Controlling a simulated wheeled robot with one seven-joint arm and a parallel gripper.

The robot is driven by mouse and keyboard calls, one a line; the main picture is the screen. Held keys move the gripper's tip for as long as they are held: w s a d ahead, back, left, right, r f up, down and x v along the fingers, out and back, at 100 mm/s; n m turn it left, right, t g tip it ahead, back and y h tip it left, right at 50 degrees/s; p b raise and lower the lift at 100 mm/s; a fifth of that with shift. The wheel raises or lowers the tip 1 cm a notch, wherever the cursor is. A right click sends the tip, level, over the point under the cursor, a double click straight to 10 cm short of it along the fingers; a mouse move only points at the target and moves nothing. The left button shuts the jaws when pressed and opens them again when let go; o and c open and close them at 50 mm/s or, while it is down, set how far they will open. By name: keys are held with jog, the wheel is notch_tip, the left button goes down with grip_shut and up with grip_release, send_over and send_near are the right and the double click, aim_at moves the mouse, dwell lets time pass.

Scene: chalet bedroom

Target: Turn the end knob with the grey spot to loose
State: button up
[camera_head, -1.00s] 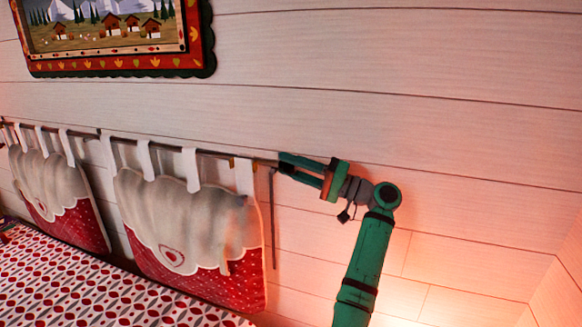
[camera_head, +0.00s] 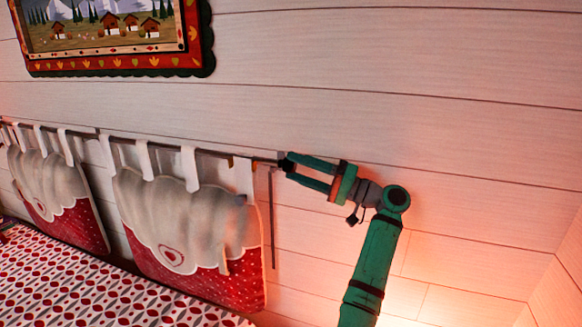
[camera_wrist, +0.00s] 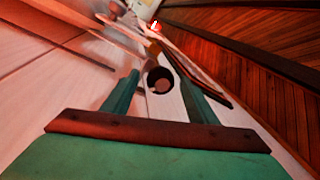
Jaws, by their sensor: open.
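The end knob (camera_head: 284,165) is a small dark piece at the right end of the thin wall rail that carries the hanging cushions. A grey spot cannot be made out clearly. My gripper (camera_head: 289,167) has green fingers pointing left along the rail, with their tips at the knob. In the wrist view my gripper (camera_wrist: 157,74) is open, with visible gaps on both sides of the knob.
A red and cream cushion (camera_head: 185,235) hangs from the rail (camera_head: 215,153) just left of my gripper. The white plank wall (camera_head: 400,70) is close behind. A patterned bed cover (camera_head: 90,285) lies below. The wall area to the right is clear.

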jog(key=v, duration=0.8)
jog(key=shift+d+f, duration=0.1)
jog(key=shift+d, duration=0.1)
jog(key=shift+s+d, duration=0.1)
jog(key=w+a+r+t+h, duration=0.1)
jog(key=a, duration=0.2)
jog(key=w+a+t+h, duration=0.1)
jog(key=a+h, duration=0.1)
jog(key=a, duration=0.1)
jog(key=w+a+r+t+h, duration=0.1)
jog(key=a+t, duration=0.1)
jog(key=a, duration=0.2)
jog(key=shift+w+r+n+h, duration=0.1)
jog(key=shift+r+n+h, duration=0.2)
jog(key=shift+h, duration=0.1)
jog(key=shift+c, duration=0.4)
jog(key=c, duration=1)
